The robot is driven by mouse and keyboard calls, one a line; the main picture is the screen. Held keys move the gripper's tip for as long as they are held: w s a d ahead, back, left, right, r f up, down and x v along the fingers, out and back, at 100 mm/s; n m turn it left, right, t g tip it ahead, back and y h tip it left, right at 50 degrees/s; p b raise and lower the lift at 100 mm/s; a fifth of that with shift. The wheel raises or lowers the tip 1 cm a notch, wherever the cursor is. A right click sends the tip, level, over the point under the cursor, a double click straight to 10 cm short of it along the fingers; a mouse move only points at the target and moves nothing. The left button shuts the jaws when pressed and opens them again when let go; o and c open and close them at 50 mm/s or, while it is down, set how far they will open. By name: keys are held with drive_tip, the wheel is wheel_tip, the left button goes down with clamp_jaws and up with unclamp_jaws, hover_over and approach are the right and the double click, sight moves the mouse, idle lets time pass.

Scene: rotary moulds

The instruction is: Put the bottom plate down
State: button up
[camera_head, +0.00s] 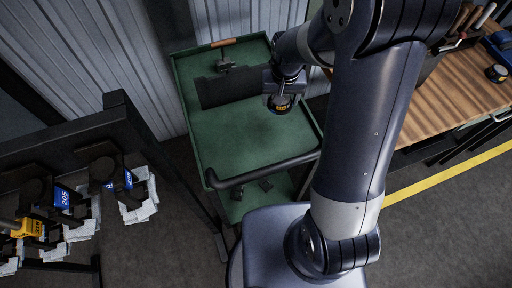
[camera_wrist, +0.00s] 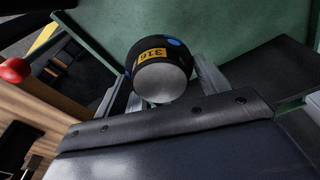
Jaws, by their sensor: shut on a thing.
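My gripper (camera_head: 282,98) is over the right part of the green cart top (camera_head: 240,125). It is shut on a round dark plate (camera_wrist: 163,68), which I take to be the bottom plate. The plate has a bright metal face, blue spots and a yellow label that seems to read 316. In the wrist view the two fingers hold it from either side. The plate also shows small under my gripper in the head view (camera_head: 281,106). I cannot tell whether it touches the cart top.
A dark flat panel (camera_head: 229,89) and a small dark fixture (camera_head: 226,64) are at the cart's back. The cart's front middle is bare. A rack (camera_head: 95,155) with labelled moulds stands left. A wooden bench (camera_head: 450,95) with tools stands right.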

drive_tip(key=b, duration=0.9)
hover_over(259, 141)
drive_tip(key=w, duration=0.1)
wheel_tip(259, 141, down, 2)
drive_tip(key=s+b, duration=0.1)
drive_tip(key=b, duration=0.1)
drive_tip(key=shift+m, duration=0.3)
drive_tip(key=f, duration=1)
drive_tip(key=shift+s+a+b, duration=0.15)
drive_tip(key=shift+s+b, duration=0.1)
drive_tip(key=shift+b, duration=0.05)
drive_tip(key=shift+f, duration=0.1)
drive_tip(key=shift+f, duration=0.15)
drive_tip(key=o, duration=1.2)
drive_tip(key=shift+c, duration=0.2)
